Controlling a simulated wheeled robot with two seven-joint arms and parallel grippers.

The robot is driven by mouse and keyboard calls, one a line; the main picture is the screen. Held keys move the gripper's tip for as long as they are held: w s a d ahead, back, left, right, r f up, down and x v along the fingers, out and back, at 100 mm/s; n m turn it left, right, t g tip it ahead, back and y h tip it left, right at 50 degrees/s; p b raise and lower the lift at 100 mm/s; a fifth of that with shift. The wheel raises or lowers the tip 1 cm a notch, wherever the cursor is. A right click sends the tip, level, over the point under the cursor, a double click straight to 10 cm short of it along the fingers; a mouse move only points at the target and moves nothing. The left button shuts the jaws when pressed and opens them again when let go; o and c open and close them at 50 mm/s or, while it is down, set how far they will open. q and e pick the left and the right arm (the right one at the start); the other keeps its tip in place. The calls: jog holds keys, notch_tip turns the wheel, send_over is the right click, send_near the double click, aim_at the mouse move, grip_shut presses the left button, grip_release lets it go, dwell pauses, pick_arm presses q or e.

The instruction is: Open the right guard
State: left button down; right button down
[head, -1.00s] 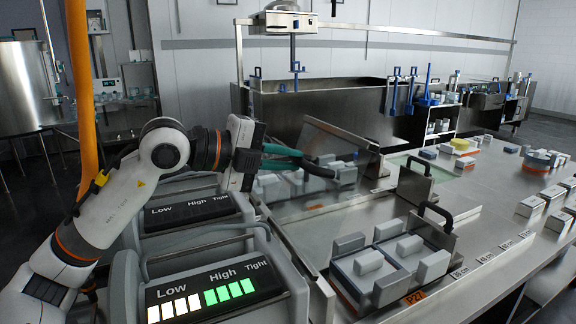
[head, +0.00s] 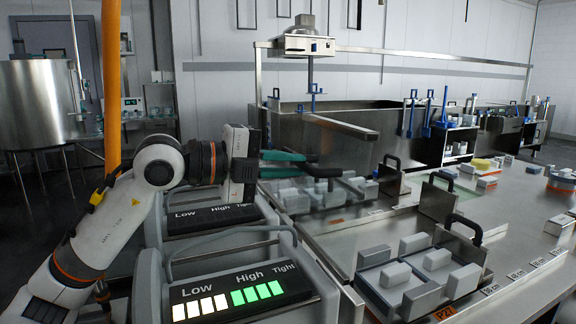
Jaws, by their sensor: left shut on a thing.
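The guard is a see-through panel with a metal top bar (head: 345,126), standing tilted over the left part of the steel table. I see no label telling whether it is the right guard. My left gripper (head: 306,164) has teal fingers and reaches in from the left. It is shut on a dark bar that appears to be the guard's handle (head: 326,171). The exact contact is small and dark. My right gripper is not in view.
Two control panels reading Low, High, Tight stand below my left arm; the nearer one (head: 235,290) is lit. Grey mould blocks (head: 437,260) and plates with black handles (head: 464,226) stand on the table. A sink (head: 345,150) is behind.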

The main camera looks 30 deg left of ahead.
pick_arm(q)
jog(key=shift+d+f+g, duration=0.2)
jog(key=shift+f+g, duration=0.1)
jog(key=shift+f, duration=0.35)
jog(key=c, duration=1.7)
grip_release()
jog(key=o, duration=0.3)
jog(key=shift+w, duration=0.1)
jog(key=shift+r, duration=0.1)
jog(key=shift+r, duration=0.1)
jog(key=shift+a, duration=0.15)
